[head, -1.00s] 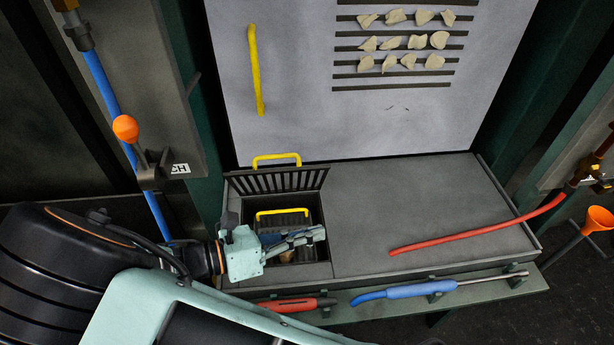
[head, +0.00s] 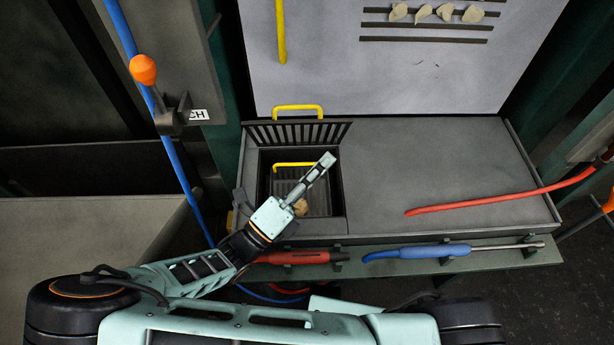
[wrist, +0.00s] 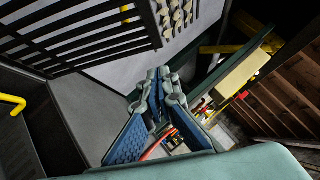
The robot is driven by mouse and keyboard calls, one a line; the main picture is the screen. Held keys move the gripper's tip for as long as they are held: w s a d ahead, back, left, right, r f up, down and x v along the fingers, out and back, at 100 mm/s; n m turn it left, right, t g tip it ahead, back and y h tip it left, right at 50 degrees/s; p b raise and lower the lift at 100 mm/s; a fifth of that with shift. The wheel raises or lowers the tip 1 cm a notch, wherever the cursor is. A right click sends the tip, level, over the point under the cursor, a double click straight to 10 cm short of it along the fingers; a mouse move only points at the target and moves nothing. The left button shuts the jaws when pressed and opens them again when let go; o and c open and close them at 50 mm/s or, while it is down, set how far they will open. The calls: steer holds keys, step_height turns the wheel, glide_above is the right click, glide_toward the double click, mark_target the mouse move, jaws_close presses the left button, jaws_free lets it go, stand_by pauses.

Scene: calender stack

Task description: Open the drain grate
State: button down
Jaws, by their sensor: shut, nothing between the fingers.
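The dark slatted drain grate (head: 297,133) stands raised on edge along the back of the square drain opening (head: 338,212). Its yellow handle (head: 297,108) is at the top. The grate's bars (wrist: 75,35) fill the upper left of the wrist view. My gripper (head: 328,160) is above the opening, fingers pointing up and right, in front of the grate and apart from it. Its fingers (wrist: 160,76) are shut with nothing between them. Inside the opening is a ribbed basket (head: 318,200) with a yellow handle (head: 290,165) and a tan lump (head: 300,207); my gripper hides part of it.
A grey bench top (head: 430,165) extends right of the opening, with a red bar (head: 500,200) on it. A front ledge holds a red-handled tool (head: 295,258) and a blue-handled tool (head: 420,253). A grey panel with a yellow handle (head: 280,30) rises behind. An orange-knobbed lever (head: 143,70) is at left.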

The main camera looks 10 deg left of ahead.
mark_target(337, 123)
steer(key=w+r, duration=0.1)
steer(key=w, duration=0.2)
steer(key=w+r, duration=0.1)
steer(key=w, duration=0.1)
steer(key=shift+w+d+r, duration=0.1)
steer(key=shift+d+r, duration=0.1)
steer(key=shift+r, duration=0.15)
steer(key=shift+w+a+r+n+p, duration=0.1)
steer(key=shift+w+r+n+p, duration=0.35)
steer(key=shift+p, duration=0.75)
steer(key=w+r+p, duration=0.1)
steer(key=p, duration=0.1)
steer(key=w+r+n+g+y+p, duration=0.1)
steer(key=w+p, duration=0.1)
steer(key=p, duration=0.1)
steer(key=w+a+r+n+y+p, duration=0.1)
steer(key=w+p, duration=0.1)
steer(key=shift+w+a+r+n+g+p, duration=0.1)
steer(key=shift+n+g+p, duration=0.15)
steer(key=shift+g+p, duration=0.05)
steer(key=w+a+p, duration=0.1)
steer(key=w, duration=0.6)
steer(key=shift+a+r+n+y+p, duration=0.2)
steer(key=shift+a+n+y+p, duration=0.1)
steer(key=shift+a+n, duration=0.1)
steer(key=shift+w, duration=0.1)
